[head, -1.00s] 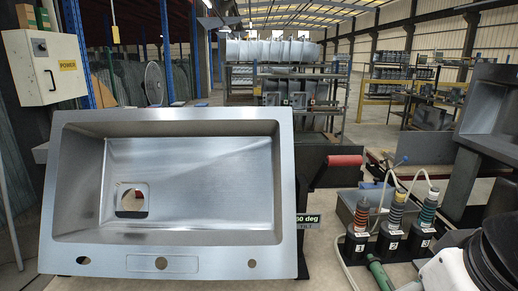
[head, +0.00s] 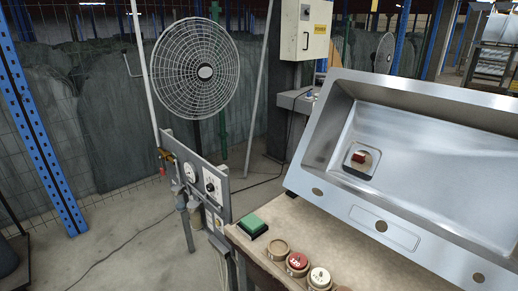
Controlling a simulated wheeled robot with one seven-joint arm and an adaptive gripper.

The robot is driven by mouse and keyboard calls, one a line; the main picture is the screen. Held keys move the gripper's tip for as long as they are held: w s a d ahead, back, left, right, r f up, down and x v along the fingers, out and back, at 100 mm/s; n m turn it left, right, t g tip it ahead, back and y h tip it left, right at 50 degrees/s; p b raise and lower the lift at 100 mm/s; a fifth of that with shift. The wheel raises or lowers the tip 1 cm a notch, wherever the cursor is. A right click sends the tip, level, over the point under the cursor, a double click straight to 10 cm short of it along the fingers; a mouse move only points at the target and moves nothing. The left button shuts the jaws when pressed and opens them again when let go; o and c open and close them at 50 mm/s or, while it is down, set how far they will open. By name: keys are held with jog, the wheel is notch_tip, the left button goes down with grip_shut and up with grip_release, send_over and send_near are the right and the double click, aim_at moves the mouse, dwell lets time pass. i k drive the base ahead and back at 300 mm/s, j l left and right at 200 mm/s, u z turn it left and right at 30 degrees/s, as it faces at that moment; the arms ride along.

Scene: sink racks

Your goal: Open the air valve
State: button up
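A grey panel (head: 224,187) stands at the left on a frame, beside the workbench. A small brass-and-red fitting (head: 166,156), which looks like the air valve, sits at the panel's upper left edge, near the foot of a white vertical pipe (head: 142,75). It is too small to tell whether its handle is open or shut. A round gauge (head: 189,172) and a dark knob (head: 210,187) are on the panel face. My gripper is not in view.
A steel sink (head: 425,165) leans on the workbench (head: 290,228) at right. A green block (head: 252,226) and several round discs lie along the bench's near edge. A round fan (head: 196,68) stands behind the panel. The floor (head: 110,235) left of the panel is mostly clear, with a cable across it.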

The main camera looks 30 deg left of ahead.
aim_at(162, 170)
jog(key=i+u, duration=0.1)
jog(key=u, duration=0.35)
jog(key=i+j+u, duration=0.1)
jog(key=u, duration=0.35)
jog(key=i+u, duration=0.15)
jog(key=u, duration=0.3)
jog(key=i+l+u, duration=0.1)
jog(key=u, duration=0.35)
jog(key=i+l, duration=0.3)
jog(key=i+j, duration=0.8)
jog(key=i+j+z, duration=0.1)
jog(key=i+j, duration=0.65)
jog(key=i, duration=0.3)
